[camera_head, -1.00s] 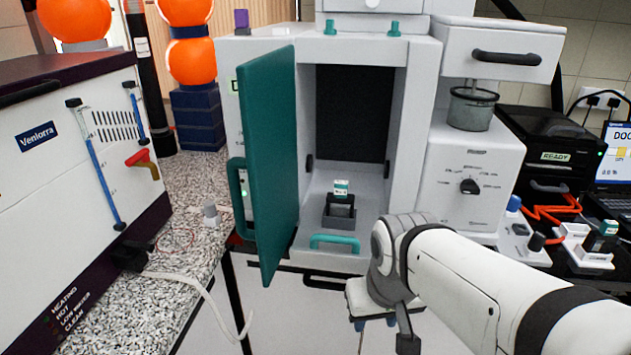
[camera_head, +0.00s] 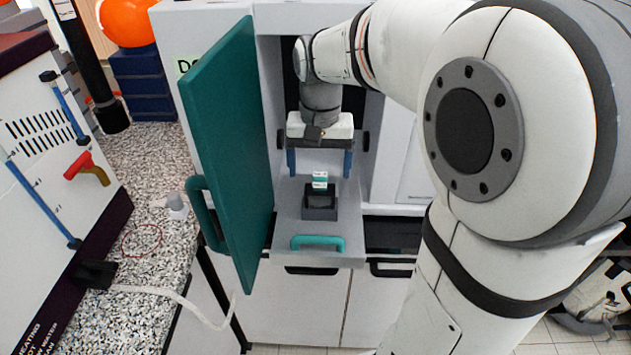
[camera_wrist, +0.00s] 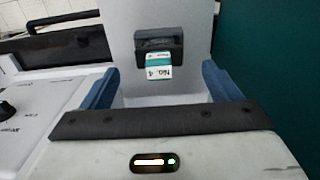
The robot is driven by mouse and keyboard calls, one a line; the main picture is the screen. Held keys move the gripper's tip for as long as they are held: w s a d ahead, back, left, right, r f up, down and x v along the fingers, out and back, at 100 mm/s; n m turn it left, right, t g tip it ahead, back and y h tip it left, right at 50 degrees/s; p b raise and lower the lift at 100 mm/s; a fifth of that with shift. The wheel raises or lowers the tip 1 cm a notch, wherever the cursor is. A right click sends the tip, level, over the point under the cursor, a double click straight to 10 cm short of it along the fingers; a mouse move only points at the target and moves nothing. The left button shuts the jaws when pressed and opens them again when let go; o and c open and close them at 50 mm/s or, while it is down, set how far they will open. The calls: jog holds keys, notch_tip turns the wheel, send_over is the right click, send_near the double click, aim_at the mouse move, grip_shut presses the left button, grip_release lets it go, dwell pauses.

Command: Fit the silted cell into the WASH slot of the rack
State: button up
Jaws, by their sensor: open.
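A small white cell with a teal band (camera_head: 320,180) stands in a dark holder (camera_head: 320,206) on the grey drawer floor of the open chamber. In the wrist view the cell (camera_wrist: 158,72) shows a "No. 4" label, and the holder (camera_wrist: 157,42) is behind it. I cannot tell whether this cell is silted. My gripper (camera_head: 320,163) is open, with its blue fingers spread wide to either side, above the cell and apart from it. The fingers also show in the wrist view (camera_wrist: 162,85). No slot marked WASH can be made out in the present views.
A teal door (camera_head: 230,150) stands open on the chamber's left. A teal handle (camera_head: 317,242) is at the drawer's front. The speckled bench (camera_head: 150,220) and a white machine (camera_head: 40,160) lie left. My arm blocks much of the right side.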

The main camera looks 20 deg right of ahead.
aim_at(320, 174)
jog(key=f, duration=0.4)
jog(key=shift+w+d+p, duration=0.1)
jog(key=shift+w+p, duration=0.15)
jog(key=shift+p, duration=0.05)
jog(key=shift+s+f, duration=0.1)
jog(key=shift+f, duration=0.3)
jog(key=c, duration=1.2)
